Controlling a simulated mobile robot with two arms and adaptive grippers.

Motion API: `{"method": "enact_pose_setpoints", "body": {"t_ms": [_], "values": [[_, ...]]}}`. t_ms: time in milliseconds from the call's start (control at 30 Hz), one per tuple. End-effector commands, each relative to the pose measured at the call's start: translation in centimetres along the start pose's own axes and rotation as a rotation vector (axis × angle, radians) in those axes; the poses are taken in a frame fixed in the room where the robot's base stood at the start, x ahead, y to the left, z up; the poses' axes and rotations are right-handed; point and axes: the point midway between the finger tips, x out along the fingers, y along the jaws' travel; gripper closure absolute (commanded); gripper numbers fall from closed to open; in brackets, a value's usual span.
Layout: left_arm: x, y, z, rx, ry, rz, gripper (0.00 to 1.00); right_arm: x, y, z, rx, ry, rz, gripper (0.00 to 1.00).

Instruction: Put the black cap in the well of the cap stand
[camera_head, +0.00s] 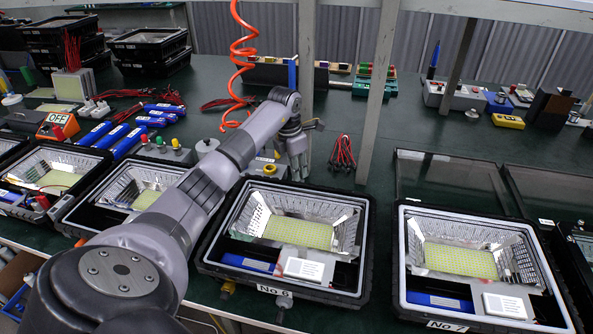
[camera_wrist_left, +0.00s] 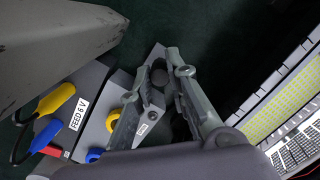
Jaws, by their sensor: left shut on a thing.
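My left gripper (camera_head: 298,172) reaches over the bench behind the No 6 housing, pointing down. In the left wrist view my left gripper (camera_wrist_left: 160,66) has its two fingers on either side of a small dark round thing, which looks like the black cap (camera_wrist_left: 159,77). The gripper is shut on it. A grey block with a small white label (camera_wrist_left: 149,115), which may be the cap stand, lies directly below and between the fingers. Its well is not clear to see, and I cannot tell whether the cap touches the block. My right gripper is not in view.
A grey FEED 6 V box (camera_wrist_left: 95,110) with yellow, blue and red plugs stands beside the fingers. The No 6 housing (camera_head: 215,262) and No 7 housing (camera_head: 398,285) lie in front. A grey post (camera_head: 378,90) rises just right of the gripper. Red leads (camera_head: 343,152) lie nearby.

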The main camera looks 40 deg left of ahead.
Motion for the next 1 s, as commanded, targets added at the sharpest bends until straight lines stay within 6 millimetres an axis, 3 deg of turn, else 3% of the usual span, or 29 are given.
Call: {"method": "enact_pose_setpoints", "body": {"t_ms": [400, 433, 700, 1000], "values": [[0.98, 0.07, -0.17, 0.001, 0.000, 0.002, 1.00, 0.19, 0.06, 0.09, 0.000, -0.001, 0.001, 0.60], [0.98, 0.06, -0.15, 0.001, -0.001, 0.002, 0.84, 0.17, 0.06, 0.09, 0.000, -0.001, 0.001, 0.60], [0.92, 0.03, -0.14, 0.001, -0.001, 0.001, 0.66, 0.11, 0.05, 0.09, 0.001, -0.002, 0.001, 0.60], [0.86, 0.02, -0.12, 0.001, -0.001, 0.001, 0.64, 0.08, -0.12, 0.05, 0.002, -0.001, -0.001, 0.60]]}}
